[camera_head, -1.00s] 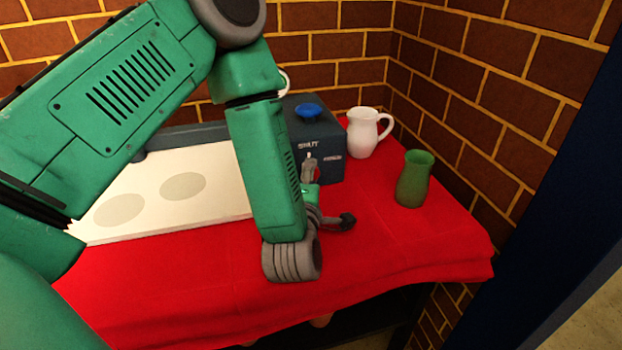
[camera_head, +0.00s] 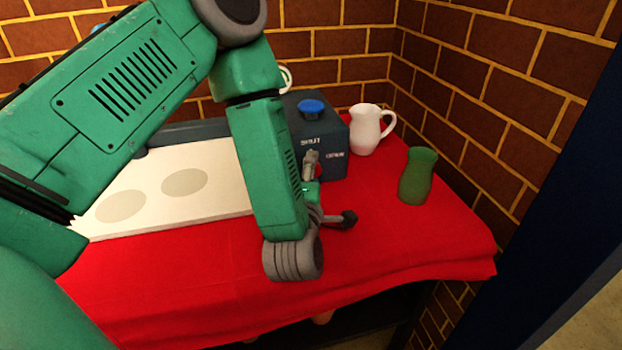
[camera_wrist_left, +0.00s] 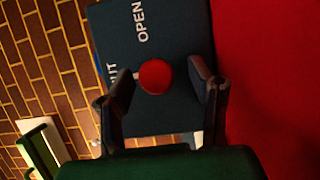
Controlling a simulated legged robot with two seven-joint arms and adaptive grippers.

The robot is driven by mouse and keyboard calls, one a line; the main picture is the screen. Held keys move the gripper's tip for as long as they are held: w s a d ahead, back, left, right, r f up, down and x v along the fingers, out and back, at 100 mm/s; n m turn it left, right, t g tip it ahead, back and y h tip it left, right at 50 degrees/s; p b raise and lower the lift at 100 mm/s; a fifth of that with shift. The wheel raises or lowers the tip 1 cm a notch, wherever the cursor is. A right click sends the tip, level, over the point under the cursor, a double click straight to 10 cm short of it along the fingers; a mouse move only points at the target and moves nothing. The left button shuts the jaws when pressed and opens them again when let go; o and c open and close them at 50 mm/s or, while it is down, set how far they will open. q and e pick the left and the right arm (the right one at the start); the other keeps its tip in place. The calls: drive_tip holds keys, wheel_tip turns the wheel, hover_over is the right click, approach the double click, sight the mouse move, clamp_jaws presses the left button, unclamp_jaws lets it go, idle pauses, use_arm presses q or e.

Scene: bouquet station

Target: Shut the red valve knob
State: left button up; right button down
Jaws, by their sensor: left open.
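The red valve knob (camera_wrist_left: 155,76) is round and shows in the left wrist view, on the dark blue box's front between the words OPEN and a partly hidden SHUT. The dark blue box (camera_head: 334,136) stands at the back of the table. My left gripper (camera_head: 330,189) is open in front of the box. In the left wrist view its two fingers (camera_wrist_left: 163,76) lie on either side of the knob, with visible gaps. My right gripper is in neither view.
A blue knob (camera_head: 312,107) sits on the box's top. A white pitcher (camera_head: 365,133) and a green vase (camera_head: 416,178) stand to the right. A pale board with round spots (camera_head: 215,205) lies left, partly behind my arm. The red cloth's front right (camera_head: 400,245) is clear.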

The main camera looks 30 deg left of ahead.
use_arm(q)
drive_tip(key=v, duration=1.1)
drive_tip(key=shift+w+d+f, duration=0.1)
drive_tip(key=shift+s+d, duration=0.15)
drive_tip(key=shift+s, duration=0.3)
